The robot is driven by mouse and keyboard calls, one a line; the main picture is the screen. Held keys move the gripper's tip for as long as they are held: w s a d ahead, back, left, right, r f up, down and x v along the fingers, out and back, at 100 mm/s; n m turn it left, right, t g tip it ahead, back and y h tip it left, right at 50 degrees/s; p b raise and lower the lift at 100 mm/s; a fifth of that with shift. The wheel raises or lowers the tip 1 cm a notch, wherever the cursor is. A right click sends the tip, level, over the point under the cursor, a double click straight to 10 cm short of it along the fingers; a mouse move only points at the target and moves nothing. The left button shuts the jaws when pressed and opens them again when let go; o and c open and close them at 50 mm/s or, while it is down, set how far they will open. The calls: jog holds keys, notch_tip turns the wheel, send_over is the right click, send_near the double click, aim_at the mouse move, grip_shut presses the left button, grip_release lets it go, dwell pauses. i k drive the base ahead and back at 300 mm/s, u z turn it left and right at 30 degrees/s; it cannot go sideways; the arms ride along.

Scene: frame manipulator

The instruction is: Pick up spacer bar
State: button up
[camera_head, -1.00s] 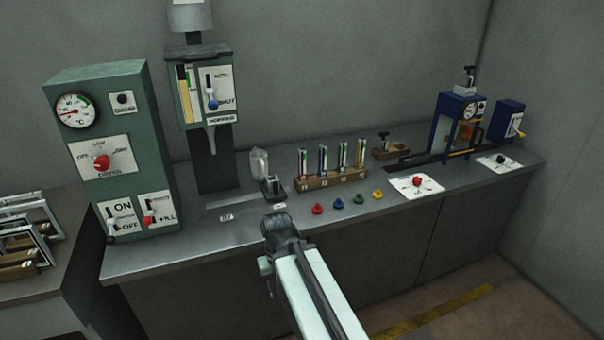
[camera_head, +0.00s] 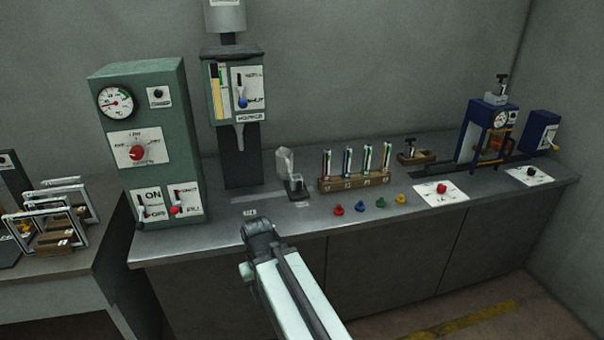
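No part stands out clearly as the spacer bar. Several light metal frames (camera_head: 62,208) stand upright on brown blocks (camera_head: 54,241) on the left side table, and I cannot tell whether the bar is among them. My arm reaches up from the bottom middle of the head view. Its dark end, where my gripper (camera_head: 262,229) is, shows in front of the bench's front edge, and its fingers cannot be made out. I see nothing held there.
The long grey bench (camera_head: 215,231) carries a green control box (camera_head: 165,105), a dispenser column (camera_head: 242,160), a wooden rack (camera_head: 353,182) of tubes, coloured knobs (camera_head: 361,205) and a blue press (camera_head: 487,135). The lower side table (camera_head: 65,272) is at the left. Floor at lower right is clear.

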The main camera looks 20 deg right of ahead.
aim_at(327, 154)
jog(key=u, duration=3.2)
jog(key=k, duration=2.15)
jog(key=z, duration=1.6)
jog(key=i, duration=0.4)
jog(key=z, duration=0.2)
